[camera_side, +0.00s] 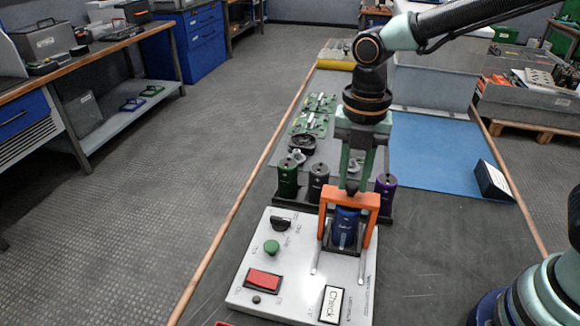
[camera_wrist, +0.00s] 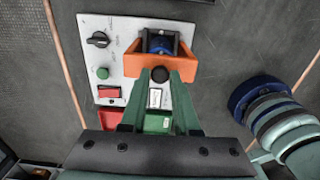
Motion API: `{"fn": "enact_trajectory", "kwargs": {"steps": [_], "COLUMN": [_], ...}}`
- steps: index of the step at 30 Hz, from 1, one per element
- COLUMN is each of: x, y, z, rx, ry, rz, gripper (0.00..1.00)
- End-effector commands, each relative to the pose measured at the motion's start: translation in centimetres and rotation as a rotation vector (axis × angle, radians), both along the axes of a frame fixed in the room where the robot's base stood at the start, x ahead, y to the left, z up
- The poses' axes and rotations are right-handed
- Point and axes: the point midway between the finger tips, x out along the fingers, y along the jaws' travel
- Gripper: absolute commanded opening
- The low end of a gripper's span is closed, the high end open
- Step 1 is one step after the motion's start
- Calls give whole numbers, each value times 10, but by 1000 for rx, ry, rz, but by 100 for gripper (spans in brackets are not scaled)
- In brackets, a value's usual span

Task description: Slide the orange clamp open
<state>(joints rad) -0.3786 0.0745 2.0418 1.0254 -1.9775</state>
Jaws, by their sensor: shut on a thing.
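The orange clamp (camera_side: 366,199) is a bridge-shaped frame on the white panel (camera_side: 263,230), around a blue capacitor (camera_side: 344,231) in a dark holder. Two metal rails run from the clamp toward the panel's front. My gripper (camera_side: 352,183) comes down from above and is shut on the black knob at the clamp's top. In the wrist view my gripper (camera_wrist: 160,76) has its green fingers closed at the knob, against the orange clamp (camera_wrist: 133,65). The blue capacitor (camera_wrist: 158,43) shows just beyond the clamp's bar. The fingers partly hide the clamp's middle.
The panel also carries a black rotary switch (camera_side: 281,223), a green button (camera_side: 271,246), a red switch (camera_side: 264,279) and a "Check" plate (camera_side: 331,304). Green (camera_side: 287,178), grey (camera_side: 319,181) and purple (camera_side: 385,194) capacitors stand behind. A blue mat (camera_side: 430,155) lies right.

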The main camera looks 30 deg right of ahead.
Motion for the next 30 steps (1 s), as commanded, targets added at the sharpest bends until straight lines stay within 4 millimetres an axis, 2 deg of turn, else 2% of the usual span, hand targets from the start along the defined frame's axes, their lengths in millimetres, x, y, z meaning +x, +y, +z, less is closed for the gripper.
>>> {"fn": "enact_trajectory", "kwargs": {"steps": [16,30], "x": [-1,-15], "y": [1,16], "z": [1,1], "rx": [1,1], "ry": [-1,-2], "rz": [1,2], "gripper": [0,0]}}
